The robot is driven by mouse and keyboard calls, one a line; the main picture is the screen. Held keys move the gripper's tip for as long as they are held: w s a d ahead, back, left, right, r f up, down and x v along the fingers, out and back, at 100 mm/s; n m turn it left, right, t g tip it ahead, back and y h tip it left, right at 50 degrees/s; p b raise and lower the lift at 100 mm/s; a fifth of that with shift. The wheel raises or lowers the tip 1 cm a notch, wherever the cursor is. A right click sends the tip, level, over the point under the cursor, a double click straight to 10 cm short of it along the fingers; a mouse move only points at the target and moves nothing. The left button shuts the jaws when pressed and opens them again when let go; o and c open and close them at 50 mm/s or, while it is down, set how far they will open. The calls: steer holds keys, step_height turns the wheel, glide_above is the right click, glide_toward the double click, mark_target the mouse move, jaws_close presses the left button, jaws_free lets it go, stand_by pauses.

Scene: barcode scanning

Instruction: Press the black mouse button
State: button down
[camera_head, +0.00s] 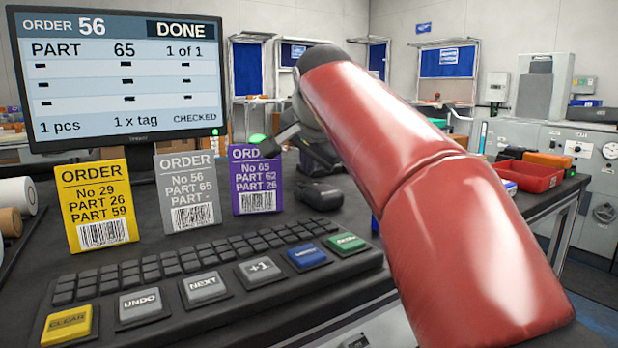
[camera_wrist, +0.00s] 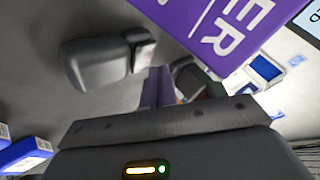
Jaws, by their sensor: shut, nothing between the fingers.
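The black mouse (camera_head: 320,195) lies on the dark table, right of the purple order card (camera_head: 255,185). In the wrist view the mouse (camera_wrist: 95,63) is at the upper left, with a smaller raised part at its right end. I cannot clearly make out a separate button. My gripper (camera_head: 268,148) is shut and empty, its tip overlapping the purple card's top right corner in the head view. In the wrist view the gripper (camera_wrist: 157,86) is beside the mouse, and the purple card (camera_wrist: 215,30) crosses the top. Whether it touches either is unclear.
A yellow card (camera_head: 97,205) and a grey card (camera_head: 188,191) stand left of the purple one. The keyboard (camera_head: 215,275) fills the front. The monitor (camera_head: 120,75) behind reads ORDER 56, DONE. A red bin (camera_head: 530,177) is at the right. My red arm covers the right middle.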

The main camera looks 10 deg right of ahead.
step_height(320, 180, up, 5)
steer(key=p, duration=0.5)
stand_by(0.8)
